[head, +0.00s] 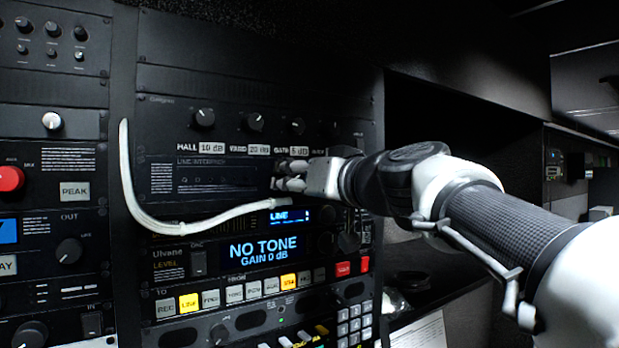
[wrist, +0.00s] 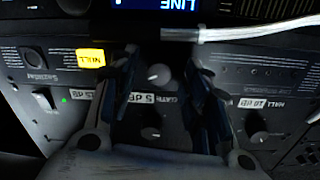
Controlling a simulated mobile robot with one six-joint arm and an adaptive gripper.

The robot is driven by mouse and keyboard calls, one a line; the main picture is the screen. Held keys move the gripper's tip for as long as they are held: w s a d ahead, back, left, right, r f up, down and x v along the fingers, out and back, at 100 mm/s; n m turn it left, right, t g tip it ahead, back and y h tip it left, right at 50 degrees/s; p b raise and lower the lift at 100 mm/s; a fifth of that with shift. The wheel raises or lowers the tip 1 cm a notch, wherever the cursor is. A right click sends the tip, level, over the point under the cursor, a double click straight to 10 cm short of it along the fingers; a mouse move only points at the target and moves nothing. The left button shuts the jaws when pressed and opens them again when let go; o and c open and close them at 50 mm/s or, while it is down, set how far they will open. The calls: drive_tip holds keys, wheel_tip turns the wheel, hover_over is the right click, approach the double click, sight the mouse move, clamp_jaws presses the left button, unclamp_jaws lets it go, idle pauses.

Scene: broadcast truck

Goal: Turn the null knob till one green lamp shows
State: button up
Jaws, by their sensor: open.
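A dark knob with a pale mark (wrist: 158,75) shows between my gripper's fingers in the wrist view, on the panel below the label row. A yellow label (wrist: 91,58), upside down and seeming to read NULL, is left of it. My gripper (wrist: 162,62) is open, one finger on each side of the knob; whether they touch it I cannot tell. A small green lamp (wrist: 65,100) is lit beside a switch (wrist: 43,99).
A white cable (head: 215,218) loops across the rack just below my gripper. Other knobs (head: 204,117) sit above the labels. A display (head: 262,249) below reads NO TONE, GAIN 0 dB. Lit yellow keys (head: 188,303) are under it. A dark recess opens at right.

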drive_tip(key=shift+c, duration=0.3)
clamp_jaws()
drive_tip(key=shift+m, duration=0.3)
drive_tip(key=m, duration=0.9)
idle(0.4)
idle(0.5)
drive_tip(key=shift+o, duration=0.3)
unclamp_jaws()
